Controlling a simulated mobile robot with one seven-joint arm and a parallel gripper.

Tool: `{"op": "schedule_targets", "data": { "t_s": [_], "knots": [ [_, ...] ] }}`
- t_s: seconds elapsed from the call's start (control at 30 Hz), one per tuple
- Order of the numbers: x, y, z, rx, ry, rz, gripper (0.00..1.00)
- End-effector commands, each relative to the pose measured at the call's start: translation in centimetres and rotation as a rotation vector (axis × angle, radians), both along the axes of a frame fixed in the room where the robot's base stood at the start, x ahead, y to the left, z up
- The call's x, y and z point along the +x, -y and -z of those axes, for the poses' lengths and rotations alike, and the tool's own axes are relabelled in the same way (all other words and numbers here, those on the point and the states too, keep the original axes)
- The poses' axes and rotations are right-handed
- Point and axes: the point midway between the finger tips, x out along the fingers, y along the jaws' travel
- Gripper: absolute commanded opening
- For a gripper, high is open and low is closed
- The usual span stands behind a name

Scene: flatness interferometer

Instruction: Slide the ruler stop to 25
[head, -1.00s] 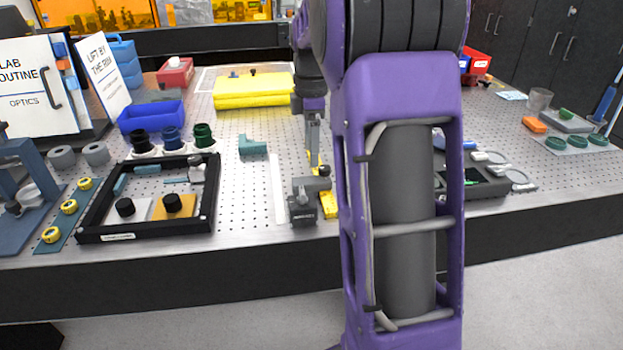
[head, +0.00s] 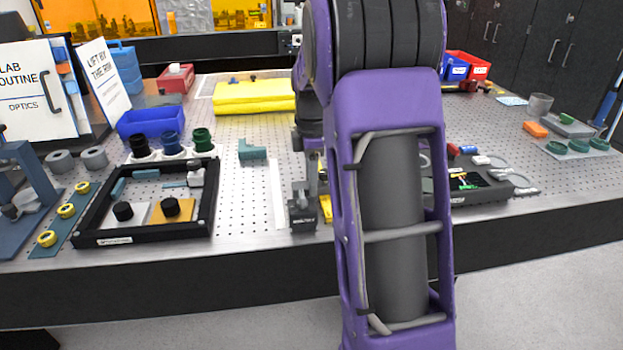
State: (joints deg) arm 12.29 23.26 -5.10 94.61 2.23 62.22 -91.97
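A dark grey block with a small pale label (head: 302,216), which may be the ruler stop, sits near the table's front edge. A narrow white strip (head: 277,195) lies just left of it, and a bit of yellow (head: 325,208) shows at its right. I cannot tell which of these is the ruler, and no scale marks are readable. My wrist comes down just behind the block.
A black frame (head: 145,239) with knobs and small parts stands left of the strip. A teal angle piece (head: 252,150) and folded yellow cloth (head: 253,96) lie behind. A dark tray (head: 480,192) with small tools is right of my arm. Perforated tabletop is bare around the teal piece.

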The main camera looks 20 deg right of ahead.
Motion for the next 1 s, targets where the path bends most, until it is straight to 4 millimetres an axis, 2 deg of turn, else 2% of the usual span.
{"op": "schedule_targets", "data": {
  "t_s": [0.03, 0.2, 0.23, 1.0],
  "knots": [
    [0.0, 0.0, -0.02, 0.0, 0.0, 0.0, 0.34],
    [0.01, 0.01, -0.04, 0.0, 0.0, 0.0, 0.03],
    [0.01, 0.01, -0.04, 0.0, 0.0, 0.0, 0.0],
    [0.03, 0.02, -0.09, -0.001, 0.002, 0.0, 0.0]
  ]
}}
